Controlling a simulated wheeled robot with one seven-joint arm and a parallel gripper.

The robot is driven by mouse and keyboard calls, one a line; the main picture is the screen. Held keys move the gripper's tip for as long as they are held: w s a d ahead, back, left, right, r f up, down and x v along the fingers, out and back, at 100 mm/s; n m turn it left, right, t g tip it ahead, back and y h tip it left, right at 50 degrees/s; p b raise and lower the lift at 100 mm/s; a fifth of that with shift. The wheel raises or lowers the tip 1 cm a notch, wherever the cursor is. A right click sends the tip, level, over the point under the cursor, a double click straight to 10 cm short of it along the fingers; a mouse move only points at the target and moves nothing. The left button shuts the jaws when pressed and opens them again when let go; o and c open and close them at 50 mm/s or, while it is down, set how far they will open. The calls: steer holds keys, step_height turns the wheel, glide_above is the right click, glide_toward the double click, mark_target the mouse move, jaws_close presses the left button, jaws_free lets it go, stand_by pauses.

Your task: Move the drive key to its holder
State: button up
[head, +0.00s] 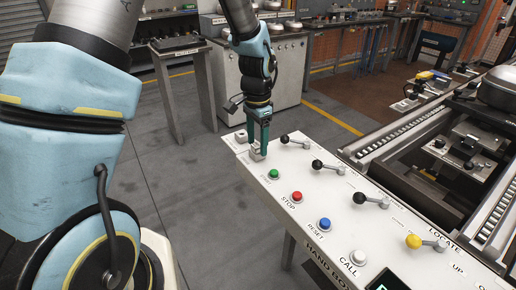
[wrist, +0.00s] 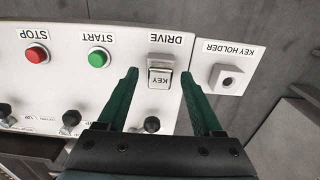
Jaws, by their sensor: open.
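The drive key (wrist: 160,78) is a light block marked KEY. It sits at the DRIVE position on the white control panel (wrist: 65,85). The key holder (wrist: 228,80), a pale block with a round dark hole, stands on a plate labelled KEY HOLDER, right of the key in the wrist view. My gripper (wrist: 158,75) is open, with one green finger on each side of the key and a visible gap to it. In the head view my gripper (head: 258,153) points down at the panel's far left end, partly hiding the key.
Green START (head: 273,175), red STOP (head: 297,197) and blue RESET (head: 324,223) buttons line the panel's front. Black-knobbed levers (head: 317,165) and a yellow-knobbed lever (head: 414,241) stand behind them. A roller conveyor (head: 400,140) lies to the right. The floor left of the panel is clear.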

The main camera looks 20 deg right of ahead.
mark_target(257, 144)
steer(key=shift+c, duration=0.3)
jaws_close()
stand_by(0.3)
steer(key=shift+r, duration=0.1)
stand_by(0.9)
steer(key=shift+r+p, duration=2.35)
steer(key=shift+r, duration=0.55)
